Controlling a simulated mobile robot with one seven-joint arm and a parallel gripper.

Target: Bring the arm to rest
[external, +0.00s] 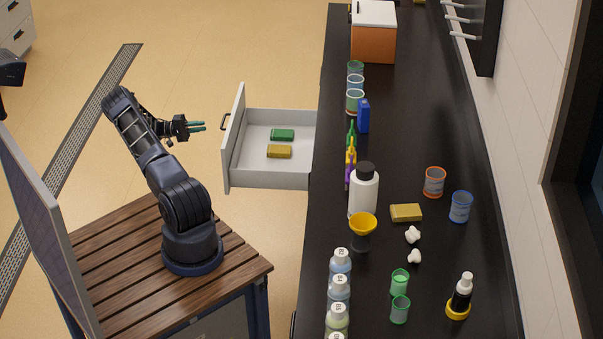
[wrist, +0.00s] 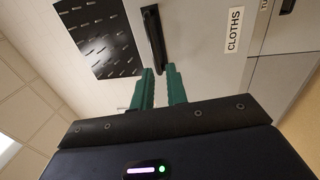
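My gripper (external: 198,126) is at the end of my raised, bent arm, left of the open drawer's front and apart from it. Its two green fingers stand a little apart, with nothing held between them. In the wrist view my gripper (wrist: 159,70) also shows a narrow empty gap between the fingers. A dark bar handle (wrist: 153,36) on a pale front shows beyond the fingertips; I cannot tell whether it is close to them. My arm rises from its base on the wooden slatted top.
The black counter (external: 420,110) carries bottles, cups and a yellow funnel (external: 362,223). A grey panel (external: 45,230) stands left of my arm. Floor is clear behind the gripper.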

